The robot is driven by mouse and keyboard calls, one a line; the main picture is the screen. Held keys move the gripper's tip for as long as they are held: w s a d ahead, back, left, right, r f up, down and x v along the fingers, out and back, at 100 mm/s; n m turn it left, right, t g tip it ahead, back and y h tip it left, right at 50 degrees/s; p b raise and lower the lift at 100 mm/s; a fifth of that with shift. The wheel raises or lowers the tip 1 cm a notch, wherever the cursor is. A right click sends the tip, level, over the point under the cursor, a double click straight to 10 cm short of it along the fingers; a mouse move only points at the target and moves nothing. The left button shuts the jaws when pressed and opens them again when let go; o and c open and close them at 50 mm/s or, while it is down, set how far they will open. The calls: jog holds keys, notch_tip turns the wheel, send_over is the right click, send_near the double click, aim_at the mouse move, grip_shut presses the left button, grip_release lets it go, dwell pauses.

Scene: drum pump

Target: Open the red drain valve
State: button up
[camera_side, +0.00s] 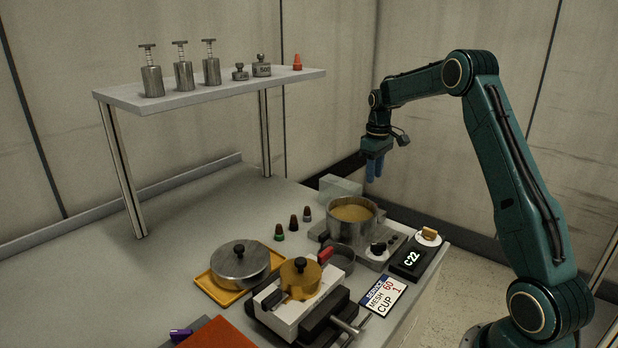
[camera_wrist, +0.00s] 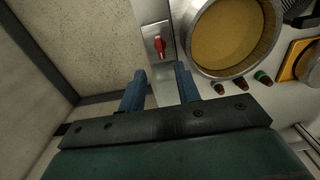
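A red valve handle (camera_wrist: 159,45) shows in the wrist view on a pale grey strip-like surface, left of a round metal pot (camera_wrist: 233,35) holding tan material. I cannot make out this handle in the side view. My gripper (camera_side: 374,172) hangs in the air pointing down, above and behind the pot (camera_side: 351,222). In the wrist view its two blue fingers (camera_wrist: 160,74) are spread with nothing between them. The red handle lies just beyond the fingertips, roughly in line with the gap, and looks untouched.
A pale box (camera_side: 340,186) stands behind the pot. A shelf (camera_side: 215,90) stands at the back left.

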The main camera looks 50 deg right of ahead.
notch_tip(320, 180, down, 9)
jog(key=shift+f, duration=0.1)
dwell(0.4)
jog(key=shift+c, duration=0.4)
grip_shut()
